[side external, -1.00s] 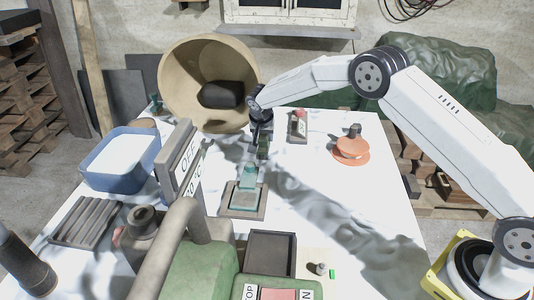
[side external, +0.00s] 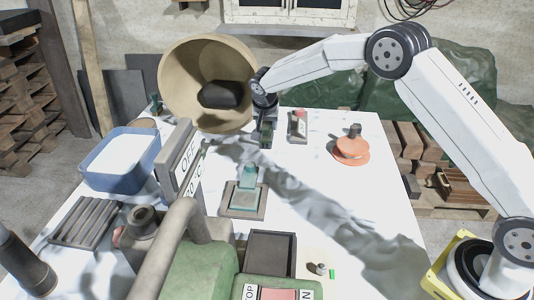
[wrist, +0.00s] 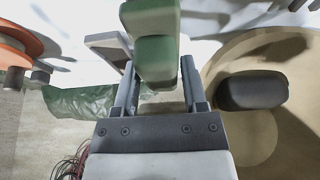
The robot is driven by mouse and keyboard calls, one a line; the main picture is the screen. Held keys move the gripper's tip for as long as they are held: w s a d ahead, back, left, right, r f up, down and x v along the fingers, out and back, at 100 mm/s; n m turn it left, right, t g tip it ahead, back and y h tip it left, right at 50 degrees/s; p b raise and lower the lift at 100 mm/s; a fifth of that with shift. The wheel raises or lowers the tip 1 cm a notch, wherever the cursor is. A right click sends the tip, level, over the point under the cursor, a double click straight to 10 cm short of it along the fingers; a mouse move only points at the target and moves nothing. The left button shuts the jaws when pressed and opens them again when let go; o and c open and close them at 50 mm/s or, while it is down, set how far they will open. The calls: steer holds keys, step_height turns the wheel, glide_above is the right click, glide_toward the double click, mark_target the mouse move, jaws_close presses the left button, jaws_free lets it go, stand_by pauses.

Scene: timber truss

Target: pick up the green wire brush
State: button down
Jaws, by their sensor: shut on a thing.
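My gripper (side external: 267,122) is above the back middle of the white table in the side view, pointing down. It is shut on the green wire brush (side external: 266,137), which hangs between the fingers. In the wrist view the brush (wrist: 155,58) is a green block with a paler grey-green part beyond it, between the two dark fingers of my gripper (wrist: 158,76). The bristles cannot be made out.
A large tan tub (side external: 182,106) holding a dark block stands behind left of the gripper. A small red-topped device (side external: 298,127) and an orange spool (side external: 351,151) are to the right. A teal object (side external: 247,178) stands on a square tray (side external: 231,209) in front.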

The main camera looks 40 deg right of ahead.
steer(key=s+r, duration=0.7)
steer(key=s, duration=0.5)
steer(key=shift+a+r, duration=0.15)
steer(key=shift+r, duration=0.25)
steer(key=shift+s, duration=0.15)
steer(key=c, duration=1)
jaws_free()
steer(key=shift+c, duration=1.3)
steer(key=s+a+f+n+y, duration=0.1)
steer(key=a+n, duration=0.2)
steer(key=a, duration=0.4)
steer(key=s+a+f+n+t+y, duration=0.1)
steer(key=s+a+n, duration=0.1)
steer(key=a, duration=0.5)
steer(key=s+a+f+n+y, duration=0.1)
steer(key=a+n, duration=0.3)
steer(key=a, duration=0.3)
steer(key=shift+s+a+f, duration=0.15)
steer(key=shift+s+a, duration=0.1)
steer(key=shift+s, duration=0.15)
